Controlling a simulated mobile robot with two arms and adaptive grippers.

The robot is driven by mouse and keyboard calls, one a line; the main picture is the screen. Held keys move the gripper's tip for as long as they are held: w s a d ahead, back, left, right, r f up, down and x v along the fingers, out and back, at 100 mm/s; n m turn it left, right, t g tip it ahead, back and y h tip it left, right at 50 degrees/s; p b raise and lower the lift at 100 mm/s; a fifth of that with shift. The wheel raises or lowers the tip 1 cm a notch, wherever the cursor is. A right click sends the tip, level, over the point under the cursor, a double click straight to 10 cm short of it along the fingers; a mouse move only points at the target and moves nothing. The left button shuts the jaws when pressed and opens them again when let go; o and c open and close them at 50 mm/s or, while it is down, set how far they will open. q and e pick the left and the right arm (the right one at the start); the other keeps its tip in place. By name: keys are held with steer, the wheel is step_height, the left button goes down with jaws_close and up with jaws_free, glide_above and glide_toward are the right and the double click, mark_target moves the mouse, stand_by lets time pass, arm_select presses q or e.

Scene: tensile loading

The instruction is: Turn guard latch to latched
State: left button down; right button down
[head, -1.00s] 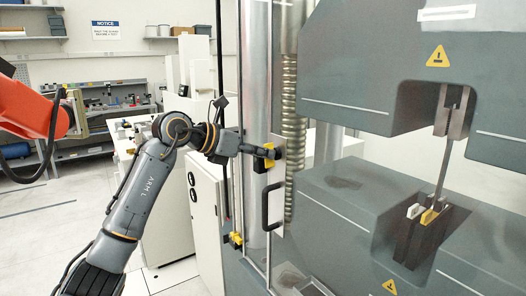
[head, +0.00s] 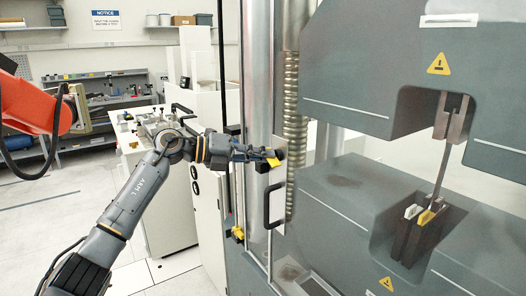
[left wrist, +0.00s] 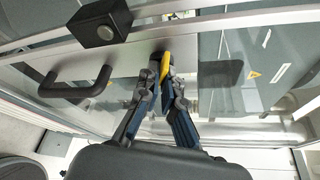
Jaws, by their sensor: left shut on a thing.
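The guard latch shows as a small yellow lever (head: 273,160) on a dark mount, on the clear guard door (head: 257,205) of the grey testing machine. In the head view the lever is slanted. In the left wrist view the yellow lever (left wrist: 165,68) stands between the fingertips. My left gripper (head: 268,154) reaches in from the left and is shut on the lever. It also shows in the left wrist view (left wrist: 161,76), where its fingers partly hide the latch. My right gripper is in neither view.
A black door handle (head: 267,206) is just below the latch; a black block (left wrist: 100,22) sits on the frame rail. The testing machine (head: 370,60) fills the right side. An orange arm (head: 28,105) and a white cabinet (head: 165,200) are at left.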

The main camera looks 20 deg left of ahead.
arm_select(q)
steer(key=n+h, duration=0.1)
steer(key=n, duration=0.1)
steer(key=n+h+p, duration=0.1)
steer(key=n, duration=0.2)
steer(key=shift+a+f+t, duration=0.15)
steer(key=shift+f+t, duration=0.05)
steer(key=shift+t, duration=0.1)
steer(key=shift+p, duration=0.3)
steer(key=c, duration=1.5)
jaws_free()
steer(key=shift+f, duration=0.1)
steer(key=v, duration=1.2)
steer(key=shift+w+f, duration=0.15)
